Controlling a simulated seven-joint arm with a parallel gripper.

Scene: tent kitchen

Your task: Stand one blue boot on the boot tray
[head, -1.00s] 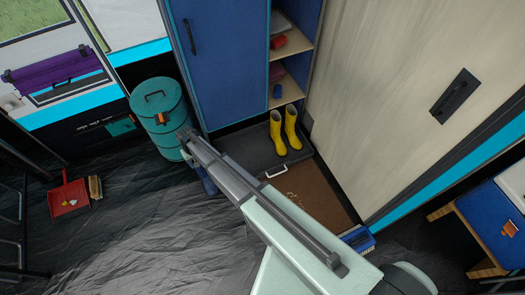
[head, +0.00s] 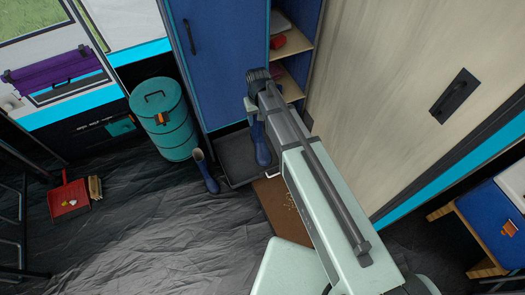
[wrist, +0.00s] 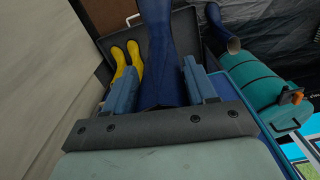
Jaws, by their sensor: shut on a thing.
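My gripper (wrist: 162,82) is shut on a blue boot (wrist: 155,35), with one finger on each side of it in the wrist view. In the head view this boot (head: 262,150) hangs below my gripper, toe down, over the boot tray (head: 235,160). I cannot tell whether its sole touches the tray. The other blue boot (head: 207,174) stands on the floor just left of the tray; it also shows in the wrist view (wrist: 220,30). A pair of yellow boots (wrist: 125,60) stands on the tray, beside the held boot; my arm hides them in the head view.
A blue cabinet (head: 228,60) with open shelves stands behind the tray. A teal canister (head: 165,120) stands at left. A brown mat (head: 275,200) lies in front of the tray, and a pale door panel (head: 385,90) rises at right. The tray's left part is bare.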

